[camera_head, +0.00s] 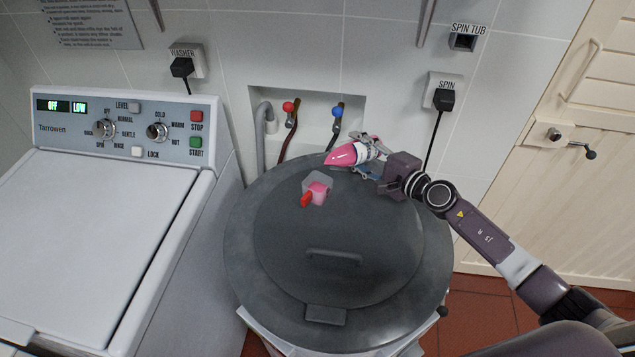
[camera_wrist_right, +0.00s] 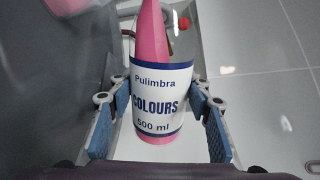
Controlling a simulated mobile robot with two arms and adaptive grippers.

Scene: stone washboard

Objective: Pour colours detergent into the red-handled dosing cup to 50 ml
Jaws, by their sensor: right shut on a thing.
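The pink colours detergent bottle (camera_head: 343,155) is tipped nearly on its side, its pointed nozzle to the left, above and behind the dosing cup. Its label reads "Pulimbra COLOURS" in the right wrist view (camera_wrist_right: 160,98). My right gripper (camera_head: 372,155) is shut on the bottle, with blue finger pads on both sides of it in the wrist view. The clear dosing cup (camera_head: 317,184) with its red handle (camera_head: 306,200) stands on the dark lid and holds pink liquid. Its markings are too small to read, and no stream is distinguishable. My left gripper is out of view.
The round grey spin-tub lid (camera_head: 285,240) has a raised handle (camera_head: 334,257) in front of the cup. The white washer (camera_head: 105,215) stands at left. Red (camera_head: 288,107) and blue (camera_head: 337,111) taps sit in a wall recess behind. The lid's front is clear.

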